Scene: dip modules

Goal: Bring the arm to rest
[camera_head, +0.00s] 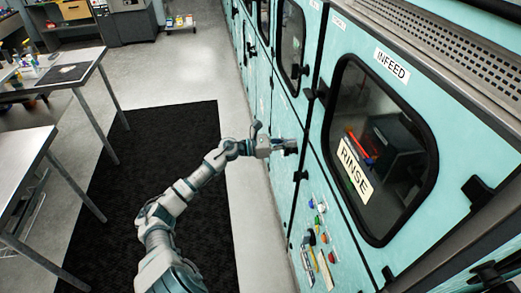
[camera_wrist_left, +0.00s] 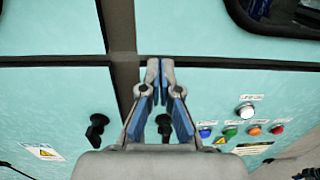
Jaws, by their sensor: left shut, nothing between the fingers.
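My left arm reaches out from the bottom of the head view toward the teal machine. My left gripper (camera_head: 290,146) is at the machine's front, close to the seam between two panels. In the left wrist view the gripper (camera_wrist_left: 153,62) points at the teal panels, with its two fingertips together and nothing between them. I cannot tell whether the fingertips touch the machine. My right gripper is not in view.
The teal machine has a window (camera_head: 380,150) with a RINSE label (camera_head: 355,168) and an INFEED label (camera_head: 392,66). Coloured buttons (camera_wrist_left: 230,131) and black latches (camera_wrist_left: 97,130) sit on its lower panels. Metal tables (camera_head: 22,160) stand left. A black mat (camera_head: 150,190) covers the floor.

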